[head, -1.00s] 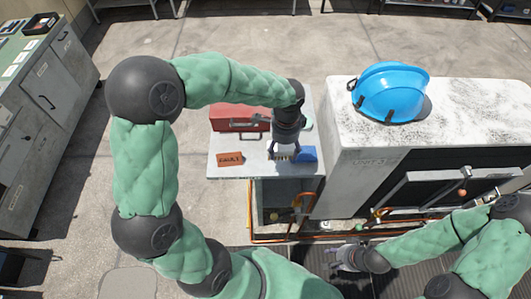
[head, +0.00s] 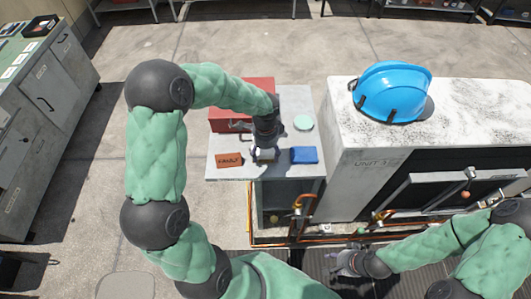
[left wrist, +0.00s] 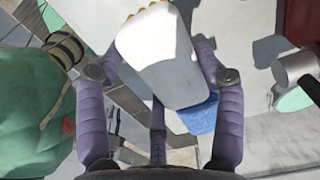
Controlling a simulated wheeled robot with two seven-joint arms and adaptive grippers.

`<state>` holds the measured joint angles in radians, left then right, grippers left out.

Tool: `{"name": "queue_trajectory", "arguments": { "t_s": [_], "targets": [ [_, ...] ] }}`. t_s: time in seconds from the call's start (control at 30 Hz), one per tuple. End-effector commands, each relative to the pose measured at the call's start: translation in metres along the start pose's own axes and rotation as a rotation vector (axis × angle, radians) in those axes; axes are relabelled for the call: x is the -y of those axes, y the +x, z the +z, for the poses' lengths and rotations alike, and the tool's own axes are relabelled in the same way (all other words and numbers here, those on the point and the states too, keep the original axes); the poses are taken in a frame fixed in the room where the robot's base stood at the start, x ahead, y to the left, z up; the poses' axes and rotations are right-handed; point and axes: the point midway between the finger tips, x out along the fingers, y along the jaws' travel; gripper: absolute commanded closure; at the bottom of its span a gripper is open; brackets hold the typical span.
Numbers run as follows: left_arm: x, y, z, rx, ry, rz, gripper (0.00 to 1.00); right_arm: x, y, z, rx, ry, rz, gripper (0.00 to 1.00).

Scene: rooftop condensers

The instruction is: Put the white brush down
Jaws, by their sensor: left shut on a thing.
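The white brush (left wrist: 165,65) is between the fingers of my left gripper (left wrist: 160,75) in the left wrist view, with its yellow-orange bristles at the top edge. In the head view my left gripper (head: 263,155) is shut on it low over the front part of the pale side table (head: 218,173), between an orange tag and a blue block. The arm and gripper hide much of the brush there. I cannot tell whether the brush touches the table. My right gripper (head: 343,263) is low at the right, away from the table; its fingers are too small to read.
The orange tag (head: 229,160) lies left of my left gripper and the blue block (head: 304,155) right of it. A red toolbox (head: 225,118) and a pale green disc (head: 303,122) are behind. A white condenser unit (head: 345,110) with a blue helmet (head: 392,90) stands at the right.

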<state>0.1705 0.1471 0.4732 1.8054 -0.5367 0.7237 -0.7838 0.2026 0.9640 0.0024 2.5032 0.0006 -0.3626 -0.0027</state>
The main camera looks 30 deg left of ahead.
Motion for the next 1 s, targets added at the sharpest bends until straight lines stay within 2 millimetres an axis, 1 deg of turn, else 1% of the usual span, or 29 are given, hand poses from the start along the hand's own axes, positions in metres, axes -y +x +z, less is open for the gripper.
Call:
{"name": "queue_trajectory", "arguments": {
  "t_s": [0.1, 0.13, 0.2, 0.57, 0.7, 0.73, 1.0],
  "targets": [
    [-0.002, 0.002, 0.000, 0.000, 0.001, 0.005, 0.68, 0.000, 0.000, 0.000, 0.000, 0.000, 0.000, 0.60],
    [-0.002, 0.002, 0.000, 0.001, 0.001, 0.006, 0.26, 0.000, 0.000, 0.000, 0.000, 0.000, 0.000, 0.60],
    [-0.002, 0.002, 0.000, 0.001, 0.001, 0.006, 0.08, 0.000, 0.000, 0.000, 0.000, 0.000, 0.000, 0.60],
    [-0.002, 0.001, 0.000, 0.001, 0.001, 0.005, 0.08, 0.000, 0.000, 0.000, 0.000, 0.000, 0.000, 0.60],
    [-0.002, 0.007, 0.000, 0.001, 0.001, 0.004, 0.08, -0.002, 0.006, 0.000, 0.000, 0.000, 0.000, 0.60],
    [-0.002, 0.004, 0.000, 0.000, 0.001, 0.003, 0.08, -0.002, 0.006, 0.000, 0.000, 0.000, 0.000, 0.60],
    [0.003, -0.053, 0.001, -0.001, 0.000, 0.001, 0.08, 0.005, -0.014, 0.000, 0.000, 0.000, 0.000, 0.60]
  ]
}}
